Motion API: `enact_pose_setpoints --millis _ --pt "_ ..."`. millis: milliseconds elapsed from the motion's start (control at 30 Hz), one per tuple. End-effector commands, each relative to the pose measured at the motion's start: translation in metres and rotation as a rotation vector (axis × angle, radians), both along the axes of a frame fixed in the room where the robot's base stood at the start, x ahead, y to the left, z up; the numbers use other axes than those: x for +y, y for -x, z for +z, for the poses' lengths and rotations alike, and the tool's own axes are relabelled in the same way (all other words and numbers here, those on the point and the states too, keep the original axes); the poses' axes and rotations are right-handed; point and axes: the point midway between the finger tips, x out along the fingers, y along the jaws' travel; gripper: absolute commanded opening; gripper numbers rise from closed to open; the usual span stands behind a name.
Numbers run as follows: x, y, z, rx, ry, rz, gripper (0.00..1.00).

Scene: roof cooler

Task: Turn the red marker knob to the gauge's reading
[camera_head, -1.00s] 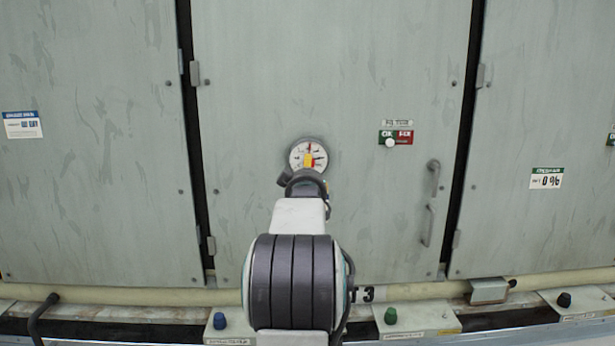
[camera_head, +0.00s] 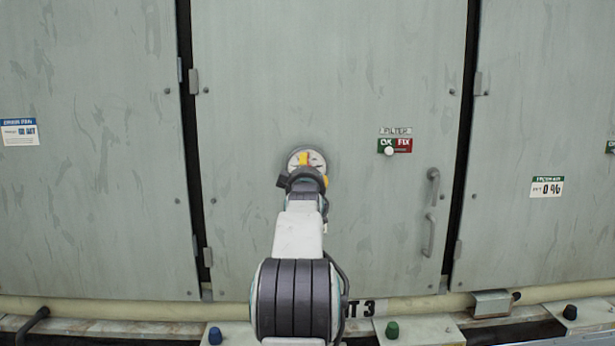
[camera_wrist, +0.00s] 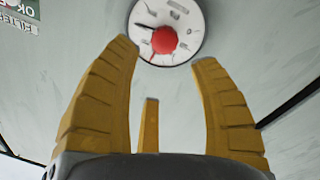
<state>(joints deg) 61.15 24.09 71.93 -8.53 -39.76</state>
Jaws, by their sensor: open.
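The round white gauge (camera_head: 306,158) is on the middle panel, partly hidden behind my gripper in the head view. In the wrist view the gauge (camera_wrist: 186,14) is at the top, with the red marker knob (camera_wrist: 164,40) at its centre. Dark marks and a dark-red pointer show on the dial, but I cannot read its value. My gripper (camera_wrist: 168,52) has its yellow fingers spread wide, just short of the dial. The knob appears between and beyond the fingertips, and nothing is held. In the head view my gripper (camera_head: 313,168) is small and covers the lower dial.
A green and red OK/FIX filter plate (camera_head: 395,146) with a white knob is to the right of the gauge. A door handle (camera_head: 431,212) sticks out lower right. A pipe and capped ledge (camera_head: 420,328) run along the bottom.

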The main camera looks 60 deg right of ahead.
Motion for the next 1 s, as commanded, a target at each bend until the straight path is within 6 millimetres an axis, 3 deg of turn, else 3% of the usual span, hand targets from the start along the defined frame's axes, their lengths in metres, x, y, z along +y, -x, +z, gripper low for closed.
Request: enact_pose_setpoints --millis 200,1000 --pt "-0.004 -0.002 -0.01 0.115 0.01 -0.002 0.56" --pt "-0.06 -0.034 -0.01 0.117 0.014 -0.001 0.56"
